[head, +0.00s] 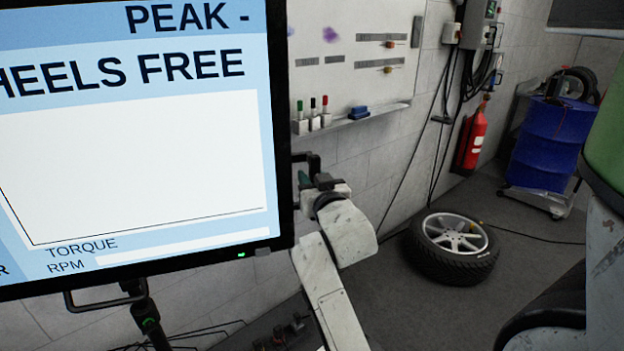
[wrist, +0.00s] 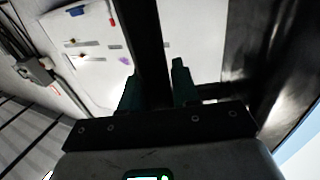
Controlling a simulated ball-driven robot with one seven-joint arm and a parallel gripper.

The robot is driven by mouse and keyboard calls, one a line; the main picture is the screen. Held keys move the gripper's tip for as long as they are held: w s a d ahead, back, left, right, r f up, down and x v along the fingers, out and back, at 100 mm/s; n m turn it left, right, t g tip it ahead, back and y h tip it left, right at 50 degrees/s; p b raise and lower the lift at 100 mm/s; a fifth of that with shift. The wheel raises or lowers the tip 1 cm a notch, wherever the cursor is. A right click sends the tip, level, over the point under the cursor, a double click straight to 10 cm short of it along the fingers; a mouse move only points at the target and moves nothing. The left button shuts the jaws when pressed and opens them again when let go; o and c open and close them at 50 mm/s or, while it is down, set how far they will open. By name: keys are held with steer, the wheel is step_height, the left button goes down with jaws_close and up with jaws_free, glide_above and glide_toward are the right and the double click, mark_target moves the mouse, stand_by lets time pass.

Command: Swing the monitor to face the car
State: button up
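The monitor (head: 130,160) fills the left of the head view. Its lit screen faces me and reads "PEAK" and "WHEELS FREE". A dark side handle (head: 314,160) stands out from its right edge. My gripper (head: 304,181) is at this handle, partly hidden behind the monitor's edge. In the wrist view, the green fingers of my gripper (wrist: 157,88) lie on both sides of the dark handle bar (wrist: 143,45) and look closed against it; the exact contact is dark. The monitor's edge (wrist: 285,65) shows at right.
A wheel (head: 455,246) lies on the floor with a hose beside it. A red extinguisher (head: 472,138) hangs on the wall near a blue drum (head: 550,140). A whiteboard (head: 350,60) is behind the monitor. Cables and small items (head: 282,333) lie low beneath my arm.

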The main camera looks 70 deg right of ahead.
jaws_close()
steer(key=shift+w+d+r+p, duration=0.1)
steer(key=shift+w+d+p, duration=0.15)
steer(key=shift+d+p, duration=0.05)
steer(key=w+d+n+t+y+b, duration=0.1)
steer(key=w+d+n+t+y, duration=0.3)
steer(key=w+d, duration=0.7)
steer(key=shift+w+d+f+t+y, duration=0.2)
steer(key=shift+d+f+t+y, duration=0.1)
steer(key=shift+d+y, duration=0.3)
steer(key=shift+o, duration=2)
jaws_free()
steer(key=shift+s+r, duration=0.1)
steer(key=shift+r, duration=0.05)
